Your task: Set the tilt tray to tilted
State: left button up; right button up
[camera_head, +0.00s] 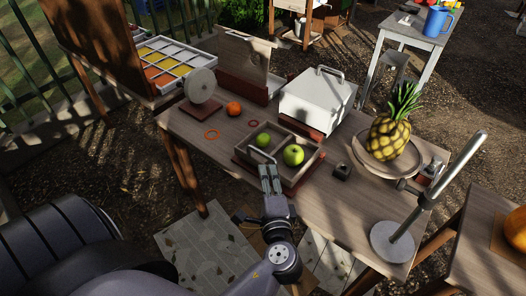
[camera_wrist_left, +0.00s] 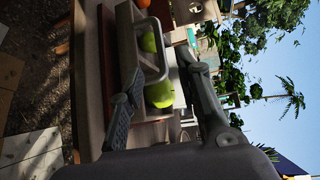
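The tilt tray (camera_head: 310,160) is a shallow brown wooden box with a divider on a dark red base in the middle of the table. It holds two green apples (camera_head: 293,155) (camera_head: 263,140), one in each part. It looks about flat. A grey bar handle (camera_head: 262,154) stands on its near side. My left gripper (camera_head: 269,172) is at this near side, close to the handle. In the left wrist view its two fingers (camera_wrist_left: 163,100) are spread, with the handle (camera_wrist_left: 153,48) ahead between them; contact is not visible. My right gripper is not in view.
An orange (camera_head: 233,108), a round disc on a stand (camera_head: 200,86) and a white lidded box (camera_head: 318,98) stand behind the tray. A pineapple (camera_head: 390,137) sits on a round plate to the right. A metal post (camera_head: 437,195) rises at the right front.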

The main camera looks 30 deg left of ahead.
aim_at(262, 152)
pick_arm(q)
jog(key=p+x, duration=0.1)
jog(key=x, duration=0.9)
jog(key=shift+w+a+f+p, duration=0.15)
jog(key=shift+w+a+p, duration=0.1)
jog(key=shift+p, duration=0.15)
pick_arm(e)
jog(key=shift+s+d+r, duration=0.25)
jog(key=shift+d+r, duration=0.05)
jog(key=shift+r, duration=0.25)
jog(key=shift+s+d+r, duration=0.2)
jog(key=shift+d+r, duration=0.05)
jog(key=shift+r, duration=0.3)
pick_arm(q)
jog(key=shift+c, duration=0.5)
grip_shut()
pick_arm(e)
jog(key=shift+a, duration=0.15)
